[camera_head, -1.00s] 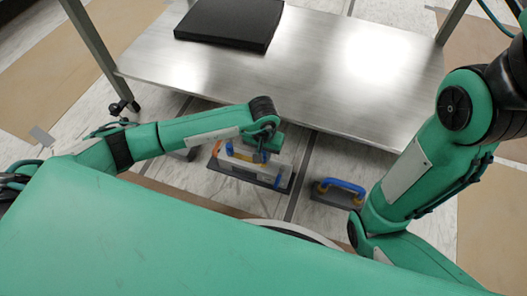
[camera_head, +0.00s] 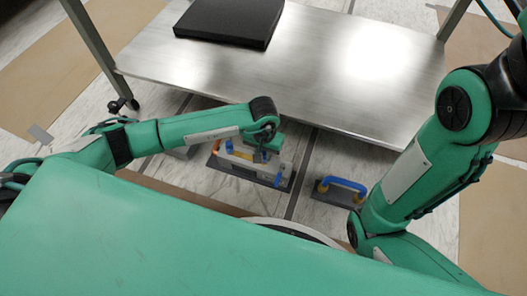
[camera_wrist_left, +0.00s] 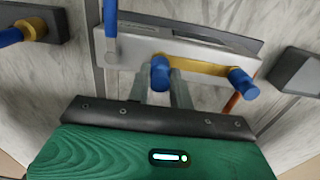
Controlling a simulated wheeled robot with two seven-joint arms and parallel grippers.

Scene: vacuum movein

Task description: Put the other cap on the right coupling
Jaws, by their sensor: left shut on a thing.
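In the left wrist view a blue cap (camera_wrist_left: 159,73) sits between the two grey fingers of my left gripper (camera_wrist_left: 161,88), which is shut on it. The cap is at one end of the brass bar (camera_wrist_left: 197,66) on a grey unit (camera_wrist_left: 128,47); whether it is fully seated there cannot be told. A second blue cap (camera_wrist_left: 241,84) is at the bar's other end. In the head view the unit (camera_head: 244,172) lies on the floor before the table, with my left gripper (camera_head: 262,156) over it. The right gripper is out of view.
A steel table (camera_head: 300,75) with a black flat box (camera_head: 228,22) on it stands just beyond the unit. A second grey piece with a blue handle (camera_head: 346,184) lies to the right. My right arm is further right. A dark grey block (camera_wrist_left: 299,71) shows in the wrist view.

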